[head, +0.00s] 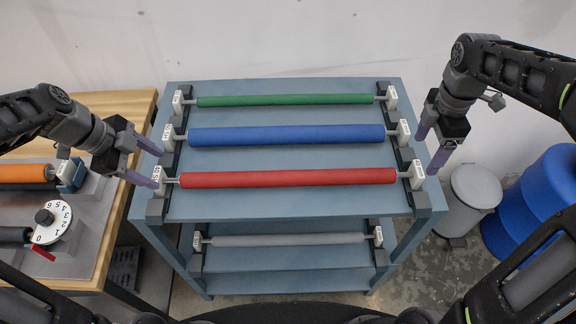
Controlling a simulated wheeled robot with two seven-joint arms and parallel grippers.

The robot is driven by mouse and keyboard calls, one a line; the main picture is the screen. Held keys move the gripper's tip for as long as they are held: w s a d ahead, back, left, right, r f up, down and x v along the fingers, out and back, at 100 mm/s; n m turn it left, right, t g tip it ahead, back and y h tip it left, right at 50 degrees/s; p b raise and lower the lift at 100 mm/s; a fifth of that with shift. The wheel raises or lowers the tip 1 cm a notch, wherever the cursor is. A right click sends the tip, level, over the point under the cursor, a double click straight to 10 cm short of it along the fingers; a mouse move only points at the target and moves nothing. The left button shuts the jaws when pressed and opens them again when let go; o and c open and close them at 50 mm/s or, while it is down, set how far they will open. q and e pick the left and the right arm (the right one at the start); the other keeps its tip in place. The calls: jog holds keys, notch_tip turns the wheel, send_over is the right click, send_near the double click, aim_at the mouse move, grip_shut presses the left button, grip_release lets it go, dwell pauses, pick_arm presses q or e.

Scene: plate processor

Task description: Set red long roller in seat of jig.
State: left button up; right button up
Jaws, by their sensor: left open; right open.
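The red long roller (288,178) lies across the front of the rack's top shelf, its thin shaft ends resting in white labelled end blocks. My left gripper (152,166) is open and empty, at the left end of the red roller near its left block (158,177). My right gripper (431,150) is open, beyond the right edge of the rack, above and right of the red roller's right block (417,175). A grey plate machine (84,232) with an orange roller, a numbered dial and a red lever stands at the left; whether it is the jig, I cannot tell.
A blue roller (286,135) and a green roller (285,100) lie behind the red one on the blue-grey rack (290,208). A grey roller (288,240) sits on the lower shelf. A wooden table (123,107) is at left; a bin (470,200) and blue drums (545,205) stand at right.

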aim_at(418, 168)
pick_arm(q)
jog(key=shift+s, duration=0.15)
pick_arm(e)
jog(key=shift+s, duration=0.1)
pick_arm(q)
jog(key=shift+x, duration=3.95)
pick_arm(e)
jog(key=shift+f, duration=3.9)
pick_arm(q)
jog(key=shift+c, duration=0.5)
pick_arm(e)
jog(key=shift+c, duration=0.6)
pick_arm(q)
jog(key=c, duration=1.2)
pick_arm(e)
jog(key=c, duration=1.2)
pick_arm(q)
grip_shut()
pick_arm(e)
grip_shut()
pick_arm(q)
jog(key=shift+r, duration=0.1)
